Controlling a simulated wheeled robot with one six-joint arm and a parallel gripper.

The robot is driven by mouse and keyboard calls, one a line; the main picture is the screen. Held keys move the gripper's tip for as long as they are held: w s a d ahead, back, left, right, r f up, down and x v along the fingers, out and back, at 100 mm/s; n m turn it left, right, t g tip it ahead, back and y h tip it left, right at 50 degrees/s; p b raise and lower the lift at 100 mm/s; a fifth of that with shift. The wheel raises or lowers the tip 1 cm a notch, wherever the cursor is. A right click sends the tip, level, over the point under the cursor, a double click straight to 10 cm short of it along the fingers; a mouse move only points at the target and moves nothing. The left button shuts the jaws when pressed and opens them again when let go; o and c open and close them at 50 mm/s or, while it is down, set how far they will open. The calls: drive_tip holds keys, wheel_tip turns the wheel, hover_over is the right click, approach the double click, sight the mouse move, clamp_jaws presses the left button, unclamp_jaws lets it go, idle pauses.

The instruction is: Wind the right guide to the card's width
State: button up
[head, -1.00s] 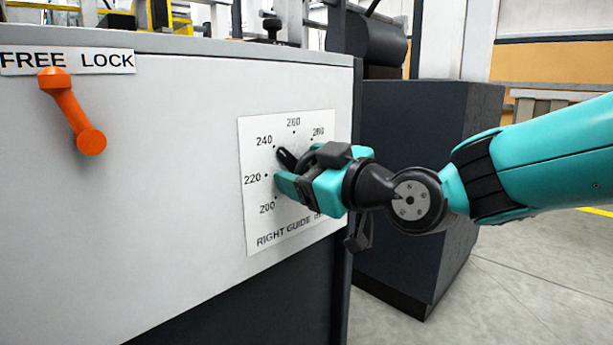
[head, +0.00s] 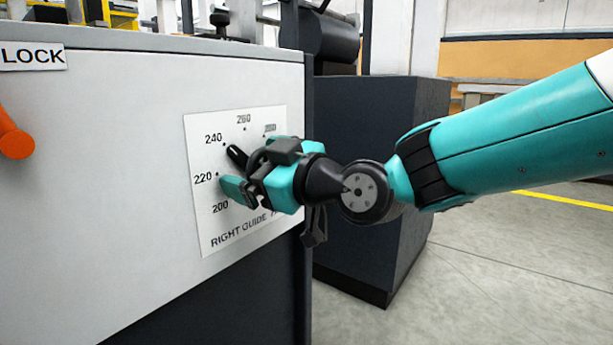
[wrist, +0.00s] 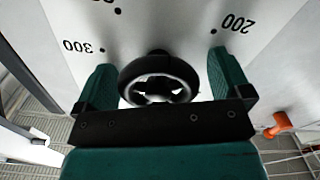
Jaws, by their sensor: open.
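The white right-guide dial plate (head: 207,225) is on the grey machine panel, marked from 200 upward. It also shows in the wrist view (wrist: 190,30). The black pointer (head: 237,155) shows close to the 240 dot. The black round knob (wrist: 160,78) sits between my fingers in the wrist view, with a gap on each side. My gripper (head: 243,175) is open at the dial and covers part of the knob and the plate's right side. Its two teal fingers also show in the wrist view (wrist: 160,64).
The orange lock lever (head: 14,138) is at the left edge, below the LOCK label (head: 32,57). It also shows in the wrist view (wrist: 278,125). A dark cabinet (head: 385,170) stands behind my wrist. The floor (head: 480,270) at right is clear.

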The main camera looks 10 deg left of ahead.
drive_tip(key=p+v, duration=0.1)
drive_tip(key=v, duration=1.6)
drive_tip(key=shift+p, duration=0.4)
drive_tip(key=shift+s+d, duration=0.15)
drive_tip(key=shift+s, duration=0.05)
drive_tip(key=s+d+r+m+g+h+p, duration=0.35)
drive_tip(key=s+d+m+h+p, duration=0.3)
drive_tip(key=d+p, duration=0.3)
drive_tip(key=s+d+r+m+g+h+p, duration=0.3)
drive_tip(key=s+d+r+m+h+p, duration=0.25)
drive_tip(key=s+d+p, duration=0.4)
wheel_tip(320, 180, up, 35)
drive_tip(key=w+a+n+p, duration=0.1)
drive_tip(key=w+p, duration=0.1)
drive_tip(key=p, duration=3.4)
drive_tip(key=shift+a+p, duration=0.25)
drive_tip(key=shift+p, duration=0.1)
